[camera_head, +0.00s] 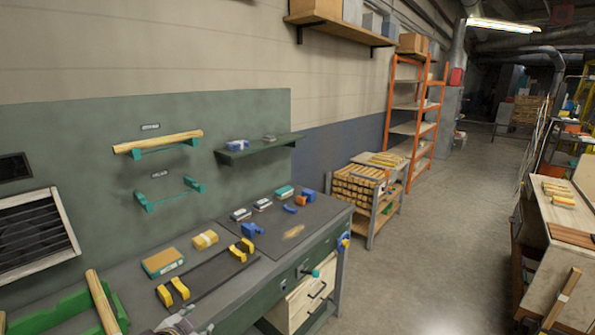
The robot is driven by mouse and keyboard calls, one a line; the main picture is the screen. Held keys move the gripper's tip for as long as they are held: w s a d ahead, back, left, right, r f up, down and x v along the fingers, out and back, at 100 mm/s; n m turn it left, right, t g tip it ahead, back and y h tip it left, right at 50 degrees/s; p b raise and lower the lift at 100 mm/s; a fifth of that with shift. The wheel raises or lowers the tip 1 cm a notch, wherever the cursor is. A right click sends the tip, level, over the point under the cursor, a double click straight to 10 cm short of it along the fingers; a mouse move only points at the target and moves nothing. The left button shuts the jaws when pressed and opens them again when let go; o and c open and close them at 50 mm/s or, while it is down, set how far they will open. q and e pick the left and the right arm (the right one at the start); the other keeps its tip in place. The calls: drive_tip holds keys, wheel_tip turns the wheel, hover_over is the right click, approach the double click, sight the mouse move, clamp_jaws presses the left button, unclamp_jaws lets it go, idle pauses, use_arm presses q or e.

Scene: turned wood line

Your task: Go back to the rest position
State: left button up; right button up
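Part of a grey gripper (182,322), most likely my left one, shows at the bottom edge, over the front of the workbench (215,312). It is cut off by the frame, so its finger opening cannot be judged, and I see nothing clearly held in it. My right gripper is not in view. A wooden piece (158,143) lies across the upper teal wall brackets. The lower teal brackets (168,194) are empty. Another wooden piece (101,302) leans up in a green holder (60,312) at the lower left. A dark mat with yellow supports (208,275) lies on the bench, the supports empty.
A green-orange box (163,262), a yellow block (204,240) and a blue clamp-like tool (252,230) sit on the bench. A small green shelf (262,150) juts from the wall. A rack of wood (362,192) stands beyond the bench. The aisle floor (430,250) is clear.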

use_arm(q)
drive_tip(key=s+d+f+n+g, duration=0.25)
drive_tip(key=s+f, duration=0.35)
drive_tip(key=s, duration=0.3)
drive_tip(key=s+d+f+n+g, duration=0.25)
drive_tip(key=s+f+g, duration=0.2)
drive_tip(key=s, duration=0.45)
wheel_tip(320, 180, down, 35)
drive_tip(key=s+a, duration=0.2)
drive_tip(key=s, duration=0.1)
drive_tip(key=s+a+f+g, duration=0.1)
drive_tip(key=s+a+f, duration=0.1)
drive_tip(key=s+f, duration=0.7)
drive_tip(key=s+a+f, duration=0.2)
drive_tip(key=s+f, duration=0.7)
drive_tip(key=s, duration=0.3)
drive_tip(key=shift+s+a+f+g, duration=0.2)
drive_tip(key=shift+a+f+g, duration=0.05)
drive_tip(key=shift+f+g, duration=0.15)
idle(0.9)
